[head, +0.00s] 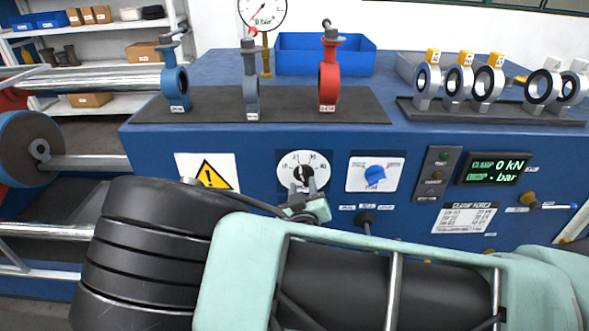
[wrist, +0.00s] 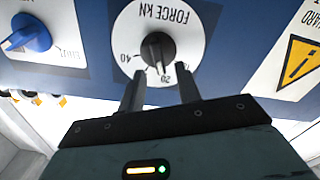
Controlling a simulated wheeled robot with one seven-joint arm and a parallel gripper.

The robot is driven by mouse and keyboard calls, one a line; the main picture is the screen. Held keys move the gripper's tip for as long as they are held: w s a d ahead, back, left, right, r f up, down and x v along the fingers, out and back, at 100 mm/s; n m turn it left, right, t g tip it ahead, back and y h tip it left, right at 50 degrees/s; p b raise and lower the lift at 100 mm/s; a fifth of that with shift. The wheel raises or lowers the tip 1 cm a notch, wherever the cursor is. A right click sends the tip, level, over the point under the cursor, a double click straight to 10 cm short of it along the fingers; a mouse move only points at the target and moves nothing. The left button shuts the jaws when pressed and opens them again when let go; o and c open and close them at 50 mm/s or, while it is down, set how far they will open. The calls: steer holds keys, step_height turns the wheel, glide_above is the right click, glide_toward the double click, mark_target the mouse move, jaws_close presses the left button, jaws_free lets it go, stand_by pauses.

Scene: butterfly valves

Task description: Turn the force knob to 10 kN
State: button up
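The force knob (wrist: 158,48) is a black knob on a round white dial (wrist: 190,20) marked FORCE KN, on the blue panel. In the head view the knob (head: 304,173) sits at the middle of the panel. A light mark on it points toward the dial's numbers, near 20 in the wrist view; the exact value is unclear. My gripper (wrist: 159,78) is open, its two dark fingers apart at the dial's numbered side. In the head view my gripper (head: 302,192) is just below the knob.
A blue knob (head: 375,174) is right of the dial, a warning sign (head: 207,172) left. A display (head: 494,169) reads CLAMP 0 kN. Valves, including a red one (head: 329,75), stand on the black mat (head: 290,112) above. White rings stand at the right.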

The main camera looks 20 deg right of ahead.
mark_target(303, 179)
steer(key=shift+p+x, duration=0.3)
steer(key=shift+x, duration=1.45)
jaws_close()
steer(key=n, duration=0.3)
steer(key=n+b, duration=0.1)
steer(key=n, duration=0.2)
steer(key=n+b, duration=0.1)
steer(key=n, duration=0.1)
steer(key=shift+a+f+n, duration=0.25)
steer(key=shift+n, duration=0.15)
